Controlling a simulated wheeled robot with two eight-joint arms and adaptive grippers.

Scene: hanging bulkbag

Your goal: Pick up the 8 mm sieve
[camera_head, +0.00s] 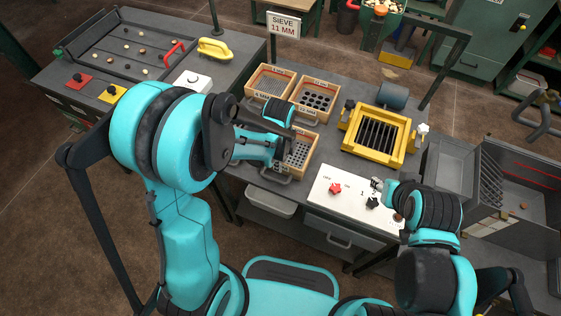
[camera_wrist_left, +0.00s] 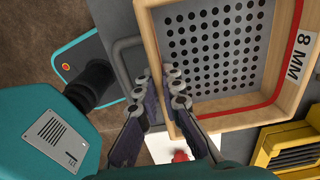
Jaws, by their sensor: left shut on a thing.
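The 8 mm sieve (camera_head: 300,152) is a wooden frame with a grey plate of round holes, at the front of the workbench in the head view. In the left wrist view the sieve (camera_wrist_left: 215,50) shows its "8 MM" label and a red inner line. My left gripper (camera_wrist_left: 172,88) is shut on the sieve's wooden frame wall, near a corner. In the head view my left gripper (camera_head: 283,153) and forearm hide the sieve's left part. I cannot tell whether the sieve touches the bench. My right gripper (camera_head: 377,184) is over the white panel; its fingers are too small to read.
Two other wooden sieves (camera_head: 270,82) (camera_head: 316,97) lie just behind. A sign (camera_head: 284,24) reads "SIEVE 11 MM". A yellow sieve holder (camera_head: 358,143) stands right of the sieves. The white panel (camera_head: 328,205) has red and black knobs. A grey bin (camera_head: 447,165) stands at right.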

